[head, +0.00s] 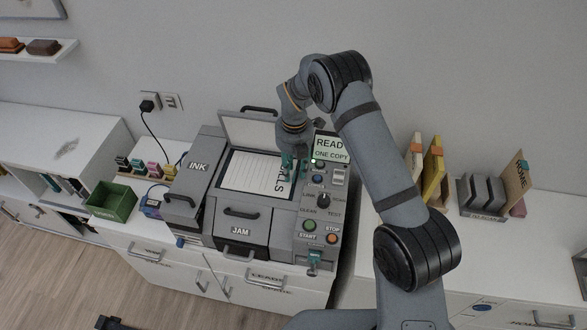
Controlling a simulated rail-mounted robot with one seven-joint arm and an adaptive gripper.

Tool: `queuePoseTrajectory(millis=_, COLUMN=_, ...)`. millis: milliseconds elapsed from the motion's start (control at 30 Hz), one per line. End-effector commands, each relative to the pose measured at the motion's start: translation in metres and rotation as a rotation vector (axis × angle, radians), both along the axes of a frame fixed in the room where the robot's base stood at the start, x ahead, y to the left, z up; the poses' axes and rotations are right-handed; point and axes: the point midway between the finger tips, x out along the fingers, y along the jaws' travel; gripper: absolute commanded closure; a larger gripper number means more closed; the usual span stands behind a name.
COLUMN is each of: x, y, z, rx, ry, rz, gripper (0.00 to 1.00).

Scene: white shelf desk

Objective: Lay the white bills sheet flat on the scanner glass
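The white bills sheet (252,173) lies on the scanner glass of the grey machine, with printed lines and the large word "BILLS" partly covered at its right side. It looks flat, and it covers most of the glass, so little bare glass shows. The scanner lid (247,129) stands raised behind it. My gripper (294,165) points down at the sheet's right edge, beside the control panel. Its two teal fingers appear apart with nothing visible between them. Whether the fingertips touch the sheet is too small to tell.
The machine has an INK cover (197,167) at left, a JAM door (240,230) in front and a control panel (318,205) at right. A green bin (112,201) stands left. Upright folders (433,167) and a grey rack (482,194) stand right. My arm crosses the right side.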

Motion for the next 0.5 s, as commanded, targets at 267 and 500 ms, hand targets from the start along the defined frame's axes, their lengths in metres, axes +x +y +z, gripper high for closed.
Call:
queuePoseTrajectory(millis=267, x=0.000, y=0.000, z=0.004, rx=0.001, ry=-0.001, rz=0.000, gripper=0.69)
queuePoseTrajectory(millis=500, x=0.002, y=0.000, z=0.045, rx=0.002, ry=-0.005, rz=0.000, gripper=0.69)
